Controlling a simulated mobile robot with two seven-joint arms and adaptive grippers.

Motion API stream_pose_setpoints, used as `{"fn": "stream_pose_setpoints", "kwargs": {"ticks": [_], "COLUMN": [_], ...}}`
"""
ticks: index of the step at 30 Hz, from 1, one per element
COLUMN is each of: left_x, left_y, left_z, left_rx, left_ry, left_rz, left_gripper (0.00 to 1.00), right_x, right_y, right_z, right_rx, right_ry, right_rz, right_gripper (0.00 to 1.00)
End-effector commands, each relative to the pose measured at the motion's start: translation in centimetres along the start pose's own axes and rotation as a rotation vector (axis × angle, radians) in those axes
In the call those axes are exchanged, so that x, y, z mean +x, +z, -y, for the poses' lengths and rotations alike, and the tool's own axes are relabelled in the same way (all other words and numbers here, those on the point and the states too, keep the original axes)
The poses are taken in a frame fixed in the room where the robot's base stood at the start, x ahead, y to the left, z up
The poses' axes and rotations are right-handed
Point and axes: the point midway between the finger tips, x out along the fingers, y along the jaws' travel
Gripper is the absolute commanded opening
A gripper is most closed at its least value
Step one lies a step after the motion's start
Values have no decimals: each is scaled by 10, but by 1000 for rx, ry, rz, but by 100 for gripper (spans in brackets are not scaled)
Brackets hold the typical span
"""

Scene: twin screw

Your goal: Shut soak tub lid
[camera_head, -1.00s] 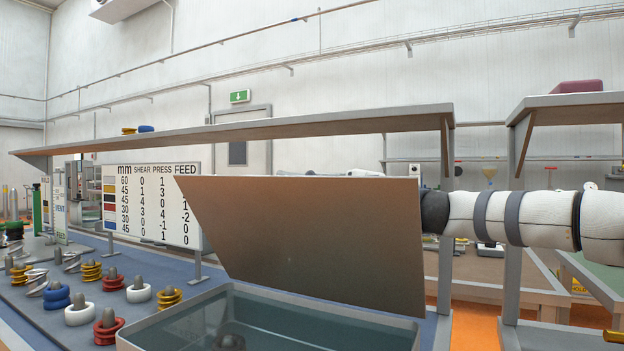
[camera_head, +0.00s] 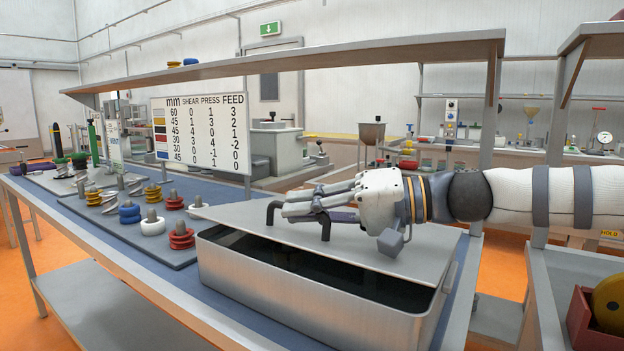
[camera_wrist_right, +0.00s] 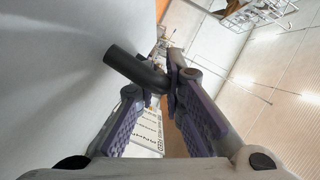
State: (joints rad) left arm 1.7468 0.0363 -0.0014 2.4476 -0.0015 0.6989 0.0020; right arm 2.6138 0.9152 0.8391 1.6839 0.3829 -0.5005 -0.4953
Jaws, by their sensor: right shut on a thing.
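The soak tub (camera_head: 310,302) is a grey metal box at the front right of the bench, with dark liquid inside. Its flat grey lid (camera_head: 350,250) lies low over it at a shallow tilt, with a gap along the near side showing the dark interior. My right gripper (camera_head: 318,208) is above the lid, shut on its dark bar handle (camera_head: 272,210). In the right wrist view the handle (camera_wrist_right: 135,68) sits between the purple finger pads (camera_wrist_right: 160,100), and the lid's pale face fills the left side. My left gripper is not in view.
A board of coloured rings on pegs (camera_head: 152,222) stands left of the tub. A chart panel (camera_head: 200,133) stands behind. A shelf (camera_head: 330,58) runs overhead, and a post (camera_head: 488,120) rises right of the tub.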

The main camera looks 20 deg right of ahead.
Motion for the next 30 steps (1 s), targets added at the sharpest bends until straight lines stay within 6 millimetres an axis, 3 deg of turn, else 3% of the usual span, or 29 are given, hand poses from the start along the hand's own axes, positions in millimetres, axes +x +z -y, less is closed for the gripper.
{"fn": "stream_pose_setpoints", "kwargs": {"ticks": [9,27,28,30], "left_x": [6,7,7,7], "left_y": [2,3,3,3], "left_z": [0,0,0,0], "left_rx": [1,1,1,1], "left_ry": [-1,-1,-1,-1], "left_rz": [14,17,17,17], "left_gripper": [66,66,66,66], "right_x": [7,8,8,8], "right_y": [16,20,20,21], "right_z": [-23,-30,-30,-30], "right_rx": [-114,-141,-141,-140], "right_ry": [49,64,64,64], "right_rz": [-1,-1,0,0], "right_gripper": [0,0,16,18]}}
